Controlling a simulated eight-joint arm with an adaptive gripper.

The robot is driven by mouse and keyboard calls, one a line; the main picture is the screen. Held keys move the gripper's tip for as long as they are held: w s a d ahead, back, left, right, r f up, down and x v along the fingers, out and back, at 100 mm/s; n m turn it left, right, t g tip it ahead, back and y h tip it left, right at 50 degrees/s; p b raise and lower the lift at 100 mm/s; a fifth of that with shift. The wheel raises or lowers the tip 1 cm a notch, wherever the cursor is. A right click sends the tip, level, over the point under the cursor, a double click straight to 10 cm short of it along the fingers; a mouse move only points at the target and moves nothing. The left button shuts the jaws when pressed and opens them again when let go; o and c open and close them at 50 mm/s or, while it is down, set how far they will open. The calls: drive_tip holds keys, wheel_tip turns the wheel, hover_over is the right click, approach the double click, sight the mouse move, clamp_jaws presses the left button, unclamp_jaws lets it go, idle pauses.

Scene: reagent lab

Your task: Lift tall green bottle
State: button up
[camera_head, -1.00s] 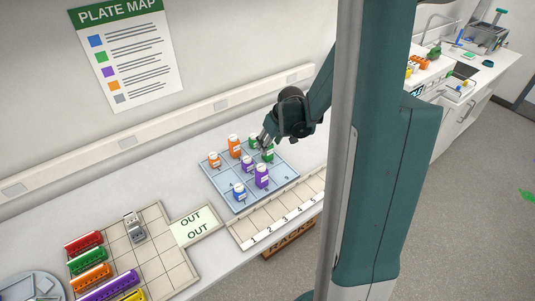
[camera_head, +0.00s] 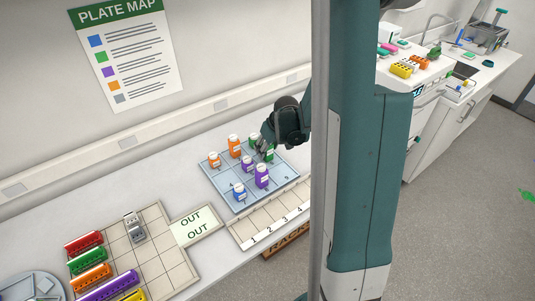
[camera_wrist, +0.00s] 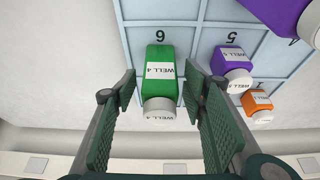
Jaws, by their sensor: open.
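A green bottle (camera_wrist: 160,76) with a white cap and a white label stands on a blue numbered tray. In the wrist view it appears between the two green ribbed fingers of my gripper (camera_wrist: 160,108), which are open with gaps on both sides. Its cap is toward the gripper. In the head view my gripper (camera_head: 262,147) is at the back right of the tray, beside the green bottle (camera_head: 269,154), and partly covers it.
The blue tray (camera_head: 216,192) also holds a tall purple bottle (camera_head: 262,176), a short purple one (camera_head: 248,164), two orange bottles (camera_head: 235,147) and a blue one (camera_head: 239,191). In the wrist view, purple (camera_wrist: 231,66) and orange (camera_wrist: 257,105) bottles stand right of the fingers.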

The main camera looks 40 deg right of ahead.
drive_tip(key=shift+c, duration=0.5)
drive_tip(key=c, duration=0.9)
drive_tip(key=shift+r, duration=0.15)
drive_tip(key=shift+r, duration=4.85)
